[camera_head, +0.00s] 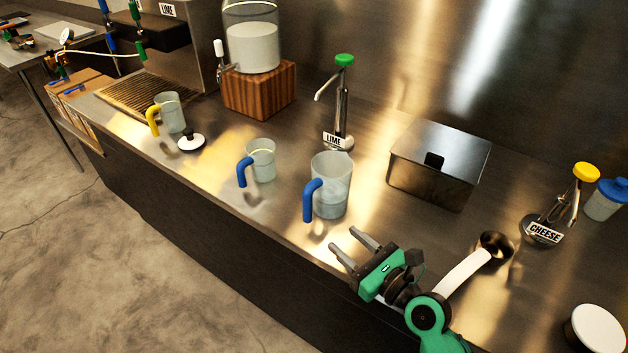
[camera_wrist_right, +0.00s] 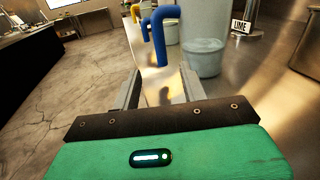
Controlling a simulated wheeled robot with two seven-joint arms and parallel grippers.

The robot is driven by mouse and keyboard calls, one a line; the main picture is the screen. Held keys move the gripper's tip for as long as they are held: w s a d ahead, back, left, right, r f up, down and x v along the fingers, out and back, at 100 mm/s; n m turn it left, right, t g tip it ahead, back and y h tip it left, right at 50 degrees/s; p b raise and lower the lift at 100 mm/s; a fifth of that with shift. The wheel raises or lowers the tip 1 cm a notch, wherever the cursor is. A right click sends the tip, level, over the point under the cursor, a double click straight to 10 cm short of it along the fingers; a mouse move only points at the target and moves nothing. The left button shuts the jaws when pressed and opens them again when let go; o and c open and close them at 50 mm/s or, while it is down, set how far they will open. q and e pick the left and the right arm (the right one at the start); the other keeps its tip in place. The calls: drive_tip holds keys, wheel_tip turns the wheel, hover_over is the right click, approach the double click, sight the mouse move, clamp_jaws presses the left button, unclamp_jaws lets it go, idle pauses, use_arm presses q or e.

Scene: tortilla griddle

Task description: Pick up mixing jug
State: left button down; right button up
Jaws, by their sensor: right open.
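A large clear jug with a blue handle (camera_head: 330,185) stands upright on the steel counter, its handle facing left. It also shows in the right wrist view (camera_wrist_right: 203,45), with its blue handle ahead of the fingers. A smaller clear jug with a blue handle (camera_head: 261,162) stands behind it to the left. A clear jug with a yellow handle (camera_head: 171,113) stands farther left. The frames do not show which one is called the mixing jug. My right gripper (camera_head: 341,239) is open and empty, just in front of the large jug and apart from it. My left gripper is not in view.
A LIME pump dispenser (camera_head: 342,105) stands behind the large jug, and a steel lidded box (camera_head: 437,162) to its right. A CHEESE dispenser (camera_head: 555,215), a ladle (camera_head: 492,246) and a white-topped container (camera_head: 596,328) are farther right. The counter's front edge lies close to the jugs.

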sight(311, 212)
drive_tip(key=shift+w+a+r, duration=0.1)
drive_tip(key=shift+w+a, duration=0.1)
drive_tip(key=shift+w, duration=0.1)
drive_tip(key=x, duration=0.2)
drive_tip(key=p+x, duration=0.1)
drive_tip(key=x, duration=0.1)
drive_tip(key=shift+r, duration=0.25)
drive_tip(key=x, duration=0.3)
drive_tip(key=shift+f, duration=0.15)
drive_tip(key=shift+w+a+f, duration=0.1)
drive_tip(key=shift+w+a, duration=0.35)
drive_tip(key=shift+w, duration=0.1)
drive_tip(key=x, duration=0.1)
drive_tip(key=p+x, duration=0.1)
drive_tip(key=x, duration=0.1)
drive_tip(key=shift+w+a+f, duration=0.2)
drive_tip(key=shift+f, duration=0.15)
drive_tip(key=shift+w+a, duration=0.3)
drive_tip(key=shift+w, duration=0.05)
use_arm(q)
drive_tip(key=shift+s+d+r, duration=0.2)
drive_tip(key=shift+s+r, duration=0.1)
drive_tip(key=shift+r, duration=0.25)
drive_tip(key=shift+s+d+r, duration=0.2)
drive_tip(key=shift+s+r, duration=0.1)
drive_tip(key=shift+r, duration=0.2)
use_arm(e)
clamp_jaws()
